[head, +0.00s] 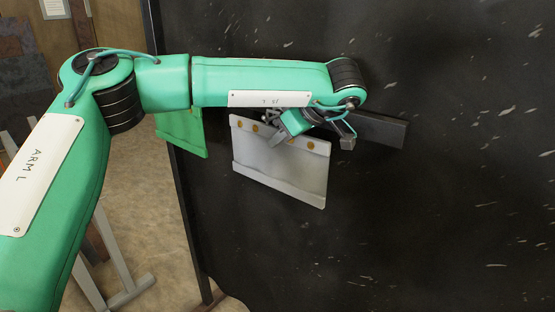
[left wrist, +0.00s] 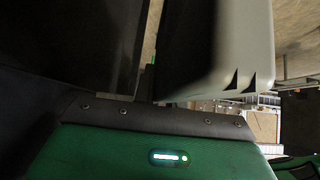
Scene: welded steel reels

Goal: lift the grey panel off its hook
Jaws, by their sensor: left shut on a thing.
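The grey panel (head: 278,168) hangs tilted in front of a black upright board, with brass-coloured round spots along its upper part. My left gripper (head: 292,130) is at the panel's top edge and is shut on it. In the left wrist view, a pale grey surface (left wrist: 238,45), which looks like the panel seen close up, stands right in front of the wrist. The hook is hidden behind the gripper and panel. I cannot tell whether the panel still touches it. My right gripper is not in view.
A green panel (head: 184,133) hangs left of the grey one, partly behind my left arm. A dark bar (head: 382,129) sits on the black board (head: 430,220) just right of the gripper. Metal stand legs (head: 130,290) are on the floor at lower left. The board's right side is clear.

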